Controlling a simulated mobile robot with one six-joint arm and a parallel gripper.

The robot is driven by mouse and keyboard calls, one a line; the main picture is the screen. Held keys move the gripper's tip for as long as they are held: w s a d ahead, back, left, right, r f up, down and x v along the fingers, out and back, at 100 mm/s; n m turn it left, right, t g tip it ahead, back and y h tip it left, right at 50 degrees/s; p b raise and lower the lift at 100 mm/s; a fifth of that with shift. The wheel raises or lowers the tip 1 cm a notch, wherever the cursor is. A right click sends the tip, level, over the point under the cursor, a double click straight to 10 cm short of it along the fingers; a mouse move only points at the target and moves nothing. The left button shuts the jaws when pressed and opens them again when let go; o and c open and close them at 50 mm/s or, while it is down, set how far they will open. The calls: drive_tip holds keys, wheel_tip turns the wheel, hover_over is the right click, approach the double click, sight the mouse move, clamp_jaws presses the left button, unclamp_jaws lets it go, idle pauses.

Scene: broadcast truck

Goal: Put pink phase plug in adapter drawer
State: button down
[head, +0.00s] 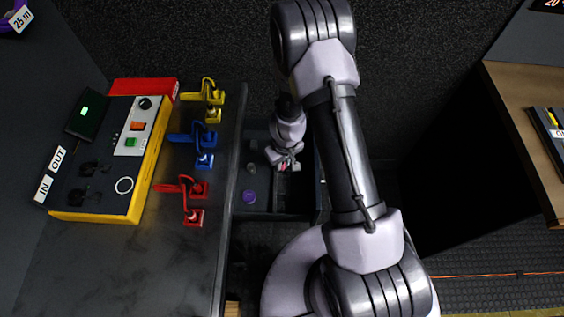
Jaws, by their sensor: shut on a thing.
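The open dark adapter drawer (263,207) juts out beside the counter, in the middle of the head view. My gripper (284,166) is over the drawer's inside. It is shut on the pink phase plug (283,167), of which only a small pink patch shows between the fingers. The rest of the plug is hidden by the gripper. I cannot tell whether the plug touches the drawer floor.
A purple round piece (249,197) and a small grey piece (251,168) lie in the drawer's left part. Yellow, blue and red connectors (204,137) line the counter (130,255). A yellow-edged control box (110,165) stands left of them.

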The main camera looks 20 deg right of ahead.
drive_tip(key=c, duration=1.3)
unclamp_jaws()
drive_tip(key=shift+r, duration=0.1)
wheel_tip(320, 180, up, 34)
drive_tip(key=s+a+m+t+y+p, duration=0.1)
drive_tip(key=a+m+t+p, duration=0.15)
drive_tip(key=p, duration=0.75)
drive_tip(key=s+r+m, duration=0.1)
drive_tip(key=s+r, duration=0.4)
drive_tip(key=s, duration=0.1)
drive_tip(key=s+a+r+m+t, duration=0.1)
drive_tip(key=s+r+m, duration=0.1)
drive_tip(key=s+r, duration=0.4)
drive_tip(key=s+r+m+t, duration=0.1)
drive_tip(key=s+r+m, duration=0.1)
drive_tip(key=s+r, duration=0.4)
drive_tip(key=shift+s+a+y, duration=0.1)
drive_tip(key=shift+a+y, duration=0.05)
drive_tip(key=shift+y, duration=0.15)
